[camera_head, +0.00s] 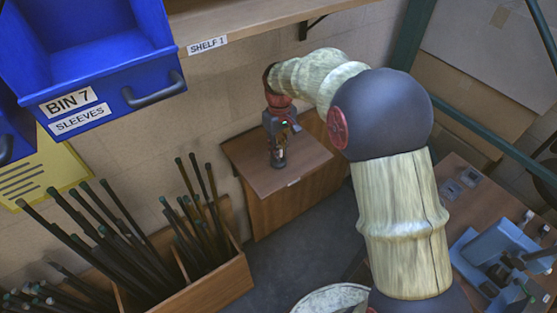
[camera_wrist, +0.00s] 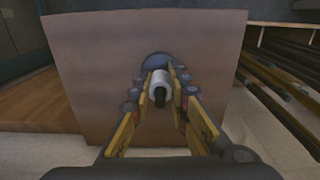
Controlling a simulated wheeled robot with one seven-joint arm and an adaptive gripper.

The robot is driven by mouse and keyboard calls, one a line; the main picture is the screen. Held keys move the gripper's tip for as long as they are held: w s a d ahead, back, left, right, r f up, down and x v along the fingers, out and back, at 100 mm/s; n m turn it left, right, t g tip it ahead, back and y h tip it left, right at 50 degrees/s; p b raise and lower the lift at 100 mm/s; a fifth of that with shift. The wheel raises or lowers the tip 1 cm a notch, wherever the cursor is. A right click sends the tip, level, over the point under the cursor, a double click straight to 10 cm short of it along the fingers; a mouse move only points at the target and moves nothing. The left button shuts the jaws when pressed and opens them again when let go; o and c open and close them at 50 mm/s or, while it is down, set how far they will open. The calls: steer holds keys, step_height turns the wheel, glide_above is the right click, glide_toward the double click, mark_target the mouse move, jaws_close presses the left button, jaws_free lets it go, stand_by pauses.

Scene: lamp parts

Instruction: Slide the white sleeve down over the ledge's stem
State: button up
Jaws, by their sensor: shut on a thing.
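My gripper (camera_head: 279,139) points down over the brown wooden ledge (camera_head: 302,169). In the wrist view my gripper (camera_wrist: 161,92) has its yellow-edged fingers closed on both sides of the white sleeve (camera_wrist: 158,76). The sleeve is a short white tube, seen nearly end-on. A dark round spot shows in its near end; I cannot tell whether it is the stem's tip or the empty bore. A dark round base (camera_wrist: 152,60) shows behind the sleeve on the ledge (camera_wrist: 90,70). The stem is mostly hidden, and how far the sleeve sits over it is unclear.
A blue bin (camera_head: 105,80) labelled BIN 7 SLEEVES hangs at upper left. A wooden crate (camera_head: 215,290) of dark rods stands left of the ledge. Shelf 1 (camera_head: 240,22) runs above. A blue machine (camera_head: 490,255) stands on a bench at right.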

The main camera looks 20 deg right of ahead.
steer(key=shift+f, duration=1.1)
stand_by(2.4)
steer(key=o, duration=0.9)
steer(key=shift+o, duration=0.2)
step_height(320, 180, up, 8)
steer(key=shift+f, duration=0.25)
